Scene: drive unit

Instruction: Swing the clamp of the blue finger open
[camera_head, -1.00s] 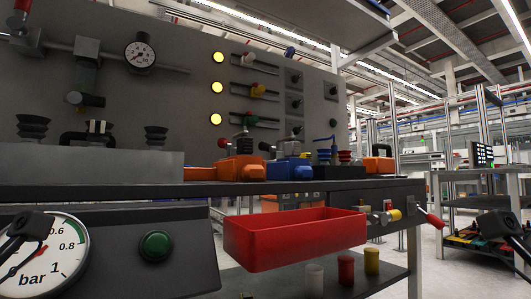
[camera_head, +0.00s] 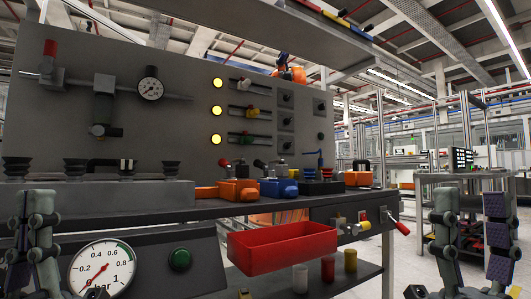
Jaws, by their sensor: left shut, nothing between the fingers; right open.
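The blue finger (camera_head: 278,188) is a small blue block on the dark bench shelf, between an orange block (camera_head: 240,190) and a black base with blue and red cups. Its clamp (camera_head: 279,166) shows as a dark lever with a metal part above the block; its exact position is too small to tell. My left gripper (camera_head: 30,204) is upright at the lower left, shut and empty, in front of the bench and far from the blue finger. My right gripper (camera_head: 472,203) is upright at the lower right, open and empty, also well away from the clamp.
A red tray (camera_head: 282,250) juts out below the shelf in front of the blue finger. A pressure gauge (camera_head: 101,270) and green button (camera_head: 180,259) are at the lower left. A red-handled lever (camera_head: 398,226) sticks out right of the tray. Floor is free between bench and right gripper.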

